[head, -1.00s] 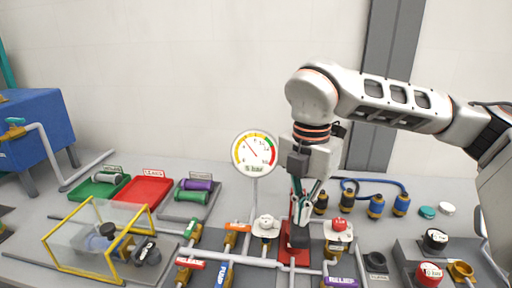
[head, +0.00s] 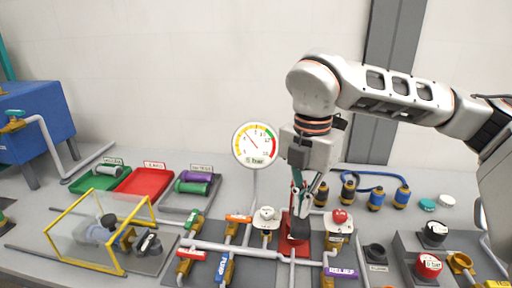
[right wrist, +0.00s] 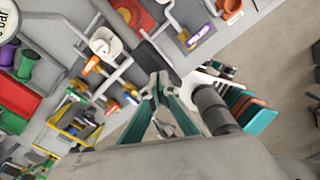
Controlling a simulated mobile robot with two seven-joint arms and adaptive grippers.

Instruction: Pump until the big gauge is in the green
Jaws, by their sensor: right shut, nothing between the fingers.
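The big gauge (head: 255,145) is a round white dial on a post at the middle of the head view. Its needle points up and left, into the yellow; the green band is at upper right. My right gripper (head: 304,207) is shut and empty, pointing down over a dark part (head: 300,229) on a red base (head: 294,247). In the right wrist view its fingertips (right wrist: 157,80) are close to a black bar-like part (right wrist: 155,60); I cannot tell whether they touch. The gripper partly hides the pump area. My left gripper is out of view.
Pipes with labelled valves (head: 191,262) run along the bench front. A white-capped fitting (head: 266,214) and a red-knobbed one (head: 340,216) flank the red base. A yellow-framed clear box (head: 75,230) and trays (head: 145,182) stand left; connectors (head: 376,207) stand behind, right.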

